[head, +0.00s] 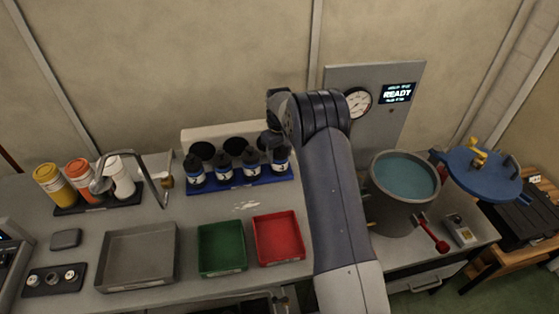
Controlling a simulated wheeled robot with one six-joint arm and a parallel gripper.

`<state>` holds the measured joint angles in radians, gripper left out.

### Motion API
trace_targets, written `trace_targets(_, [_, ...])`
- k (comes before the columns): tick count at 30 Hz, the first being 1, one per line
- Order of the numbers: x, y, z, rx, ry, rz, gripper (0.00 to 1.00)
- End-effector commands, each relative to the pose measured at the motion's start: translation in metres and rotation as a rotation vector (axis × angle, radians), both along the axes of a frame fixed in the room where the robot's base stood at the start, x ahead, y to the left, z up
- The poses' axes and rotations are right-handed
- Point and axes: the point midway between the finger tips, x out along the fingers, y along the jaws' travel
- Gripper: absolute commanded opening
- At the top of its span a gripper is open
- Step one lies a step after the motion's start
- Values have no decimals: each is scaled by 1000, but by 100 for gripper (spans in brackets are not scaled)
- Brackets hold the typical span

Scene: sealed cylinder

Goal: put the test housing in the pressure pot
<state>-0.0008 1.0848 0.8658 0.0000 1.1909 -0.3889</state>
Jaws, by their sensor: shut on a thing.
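The pressure pot (392,218) stands right of my arm in the head view. It is a grey cylinder, open at the top, with blue-green water inside. Its blue lid (490,182), with a yellow clamp, is swung out to the right, clear of the mouth. A lever with a red knob (441,246) sticks out from the pot's front right. My arm rises through the middle, and its wrist end is up against the wall side. My gripper's fingers do not show. I cannot make out the test housing; it may be hidden behind the arm.
A panel with a gauge (358,102) and a display (397,94) reading READY stands behind the pot. A grey tray (104,284), green tray (222,269) and red tray (279,262) lie on the bench. Dark bottles (223,167) stand in a blue rack. Capped bottles (49,181) stand at left.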

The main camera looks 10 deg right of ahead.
Motion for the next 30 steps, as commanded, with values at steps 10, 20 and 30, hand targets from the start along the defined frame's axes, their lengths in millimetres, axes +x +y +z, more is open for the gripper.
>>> trace_targets(10, [1,0,1,0,-2,0,12])
trace_targets(20, [2,0,22,0,-7,0,12])
trace_targets(30, [1,0,85,0,-4,0,12])
